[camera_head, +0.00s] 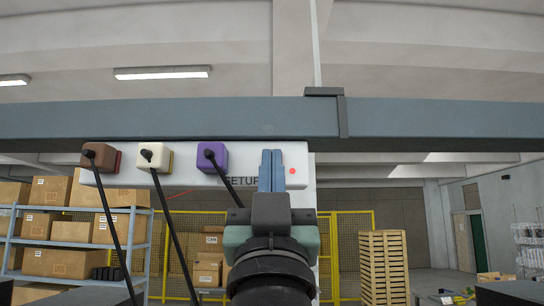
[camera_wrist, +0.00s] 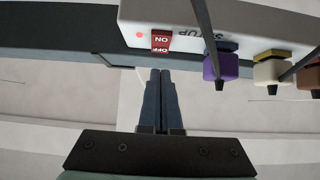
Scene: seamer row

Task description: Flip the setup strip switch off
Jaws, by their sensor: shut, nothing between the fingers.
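The white setup strip (camera_head: 130,178) is mounted under a blue-grey beam, with "SETUP" printed near its right end. It also crosses the top of the wrist view (camera_wrist: 180,25). Its red rocker switch (camera_wrist: 161,41) shows ON and OFF markings, upside down in the wrist view. A small light beside it glows red (camera_head: 292,171), and it shows in the wrist view too (camera_wrist: 139,35). My gripper (camera_head: 271,155) is shut and empty; its blue fingers hide the switch in the head view. In the wrist view the fingertips (camera_wrist: 160,72) appear just below the switch, apart from it.
Brown (camera_head: 98,157), cream (camera_head: 154,156) and purple (camera_head: 212,157) plugs sit in the strip, with black cables hanging down. The purple plug is nearest my gripper. The blue-grey beam (camera_head: 200,118) runs above. Shelves of boxes (camera_head: 60,235) and a wooden crate stack (camera_head: 384,265) stand behind.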

